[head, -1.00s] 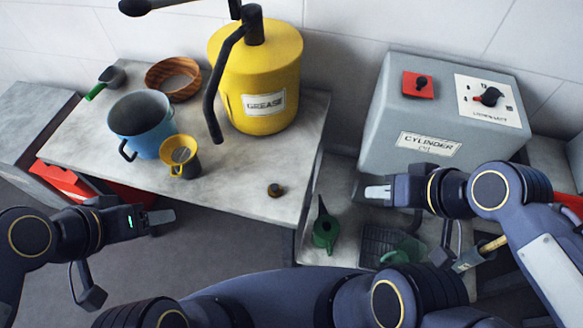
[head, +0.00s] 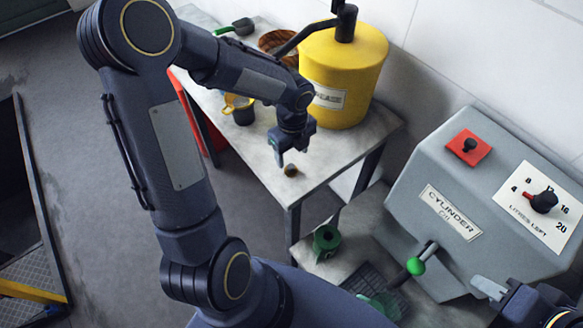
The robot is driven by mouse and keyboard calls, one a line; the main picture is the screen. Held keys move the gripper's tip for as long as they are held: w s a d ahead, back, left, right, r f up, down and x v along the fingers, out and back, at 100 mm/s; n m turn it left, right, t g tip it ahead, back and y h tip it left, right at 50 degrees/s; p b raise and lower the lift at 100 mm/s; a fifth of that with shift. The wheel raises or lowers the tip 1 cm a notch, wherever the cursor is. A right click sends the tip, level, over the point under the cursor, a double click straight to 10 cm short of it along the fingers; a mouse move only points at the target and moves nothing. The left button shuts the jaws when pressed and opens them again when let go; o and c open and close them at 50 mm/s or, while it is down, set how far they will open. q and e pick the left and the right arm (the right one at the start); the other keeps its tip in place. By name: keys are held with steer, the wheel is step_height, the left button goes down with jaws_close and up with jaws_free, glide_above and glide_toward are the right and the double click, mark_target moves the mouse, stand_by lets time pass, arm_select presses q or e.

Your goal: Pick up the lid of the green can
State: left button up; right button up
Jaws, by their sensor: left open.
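A green can (head: 326,240) stands on a low surface below the front corner of the table. A small round brown cap (head: 291,170), which looks like the lid, lies on the table (head: 335,160) near its front corner. My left gripper (head: 281,158) points down just above and beside the cap. It is open and empty, with a small gap to the cap; its far finger is partly hidden. My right gripper (head: 488,288) is at the lower right, in front of the grey cylinder oil box (head: 410,195), and its jaws are only partly visible.
A yellow grease drum (head: 345,80) stands at the table's back right. A yellow-rimmed cup (head: 240,110), wooden bowl (head: 275,43) and green-handled scoop (head: 240,27) are further left. A green-knobbed tap lever (head: 415,266) projects from the box above a dark grate (head: 372,283).

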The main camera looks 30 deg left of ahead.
mark_target(291, 165)
arm_select(q)
steer(key=f, duration=0.5)
steer(key=shift+s+f, duration=0.2)
steer(key=c, duration=1)
